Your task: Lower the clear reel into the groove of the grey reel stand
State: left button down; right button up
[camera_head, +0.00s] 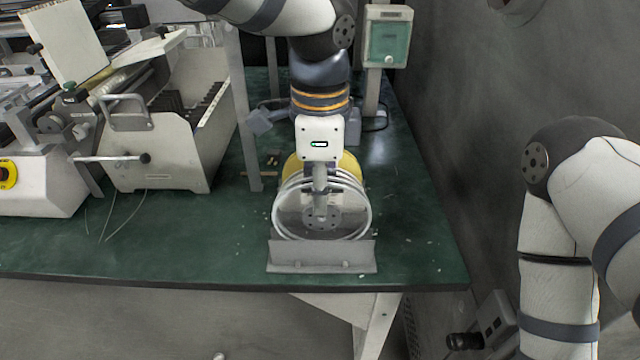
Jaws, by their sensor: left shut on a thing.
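The clear reel (290,222), a see-through disc with a pale rim, is upright at the grey reel stand (322,257) near the table's front edge. My left gripper (320,210) comes down from above and is shut on the clear reel near its hub. The stand's front plate hides the reel's lower edge, so I cannot tell if it rests in the groove. More pale rims and a yellow reel (350,165) show close behind it. My right arm is at the right, and its gripper is out of view.
The green table (420,262) is mostly clear left and right of the stand. A white machine (165,150) with a handle stands at the left. A grey-green box (388,42) on a post is at the back. A dark wall is at the right.

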dwell(0.3)
pick_arm(q)
jog(key=shift+f, duration=0.9)
jog(key=c, duration=1.6)
grip_release()
jog(key=shift+o, duration=0.6)
jog(key=shift+o, duration=1.3)
jog(key=shift+r, duration=0.15)
jog(key=shift+r, duration=3.9)
